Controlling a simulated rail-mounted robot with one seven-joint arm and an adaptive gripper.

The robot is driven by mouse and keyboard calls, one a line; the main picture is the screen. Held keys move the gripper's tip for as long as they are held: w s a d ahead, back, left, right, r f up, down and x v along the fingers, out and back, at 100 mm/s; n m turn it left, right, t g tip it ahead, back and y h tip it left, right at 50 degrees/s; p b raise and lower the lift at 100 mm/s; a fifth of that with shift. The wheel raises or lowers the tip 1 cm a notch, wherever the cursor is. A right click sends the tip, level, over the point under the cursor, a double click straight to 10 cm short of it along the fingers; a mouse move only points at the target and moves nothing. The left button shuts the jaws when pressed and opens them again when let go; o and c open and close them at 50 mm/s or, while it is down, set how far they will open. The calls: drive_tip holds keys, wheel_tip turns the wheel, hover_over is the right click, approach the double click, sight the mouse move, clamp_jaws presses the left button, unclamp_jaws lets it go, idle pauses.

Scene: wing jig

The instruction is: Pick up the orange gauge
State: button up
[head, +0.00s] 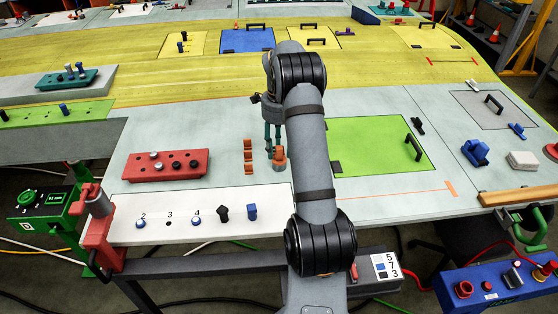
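An orange stepped piece (248,157), which looks like a gauge, lies on the grey wing panel (215,126) in the head view. A second, rounded orange piece (279,159) stands just to its right; I cannot tell for sure which of the two is the gauge. My gripper (272,145) points down, with its thin greenish fingers close above or beside the rounded orange piece. The forearm partly covers the gripper. I cannot tell whether the fingers touch the orange piece or how far apart they are.
A red block with pegs (165,164) lies to the left. A white numbered strip (185,228) with knobs runs along the front edge. A green panel with a black handle (375,143) is to the right. A red clamp (99,225) stands at the front left corner.

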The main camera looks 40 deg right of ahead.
wheel_tip(320, 180, up, 10)
drive_tip(key=shift+w+f+b, duration=0.1)
drive_tip(key=shift+b, duration=0.45)
